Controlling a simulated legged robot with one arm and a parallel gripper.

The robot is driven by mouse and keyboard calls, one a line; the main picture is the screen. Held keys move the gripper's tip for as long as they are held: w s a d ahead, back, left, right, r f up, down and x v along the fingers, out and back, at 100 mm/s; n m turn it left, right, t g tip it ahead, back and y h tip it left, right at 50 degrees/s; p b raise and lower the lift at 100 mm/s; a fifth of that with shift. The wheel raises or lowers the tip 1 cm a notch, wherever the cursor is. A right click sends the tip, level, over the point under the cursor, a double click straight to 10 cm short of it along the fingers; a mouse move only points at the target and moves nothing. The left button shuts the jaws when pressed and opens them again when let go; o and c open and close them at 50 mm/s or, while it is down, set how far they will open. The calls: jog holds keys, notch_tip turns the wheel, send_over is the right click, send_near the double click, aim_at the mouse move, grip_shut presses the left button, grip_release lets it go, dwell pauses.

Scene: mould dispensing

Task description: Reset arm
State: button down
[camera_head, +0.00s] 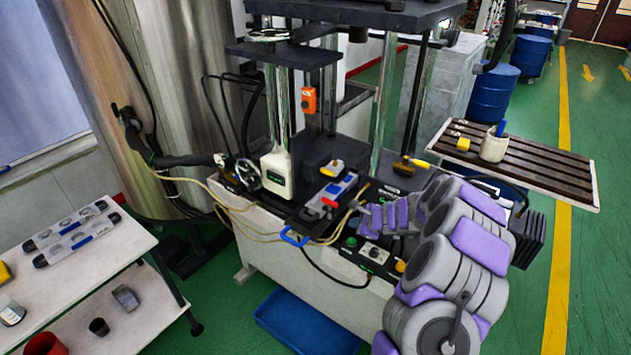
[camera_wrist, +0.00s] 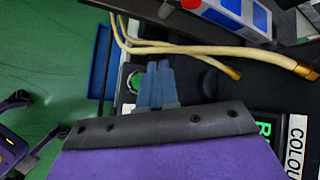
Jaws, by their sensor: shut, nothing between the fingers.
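My arm (camera_head: 450,260), grey with purple pads, reaches in from the lower right in the head view. It ends in my gripper (camera_head: 359,208), in front of the press machine (camera_head: 290,245). In the wrist view my gripper (camera_wrist: 159,70) shows as two fingers close together, shut with nothing seen between them. In the head view a mould with blue and red parts (camera_head: 334,192) lies on the machine's bed, just left of the gripper. Part of it also shows at the top of the wrist view (camera_wrist: 236,12). The gripper looks apart from it.
Yellowish hoses (camera_wrist: 180,45) run close by the fingers. A control box with buttons (camera_head: 372,256) sits under my forearm. A white table with moulds (camera_head: 90,265) stands left, a slatted table (camera_head: 540,165) right. A blue bin (camera_head: 300,325) lies on the floor. Green floor is open at right.

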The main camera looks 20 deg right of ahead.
jog(key=s+a+r+n+g+y, duration=0.1)
jog(key=s+a+r+n+y, duration=0.1)
jog(key=a+r+n, duration=0.35)
jog(key=s+a+r+n+g+y, duration=0.1)
jog(key=s+a+r+n+y, duration=0.15)
jog(key=a+r, duration=0.6)
jog(key=s+a+r+n+g, duration=0.35)
jog(key=s+a+n, duration=0.25)
jog(key=s+a, duration=0.6)
jog(key=s+a+r+n+g+h, duration=0.1)
jog(key=s+n, duration=0.2)
jog(key=s, duration=0.4)
jog(key=s+a+r+n+g+h, duration=0.1)
jog(key=s+n+g+h, duration=0.1)
jog(key=s, duration=0.6)
jog(key=s+d+n+g+h, duration=0.1)
jog(key=s+d, duration=0.3)
jog(key=s, duration=0.4)
jog(key=s+d+n+g+h, duration=0.1)
jog(key=s+d+n+h, duration=0.2)
jog(key=s, duration=0.6)
jog(key=shift+s+d+h, duration=0.25)
jog(key=shift+d+h, duration=0.1)
jog(key=shift+d, duration=0.5)
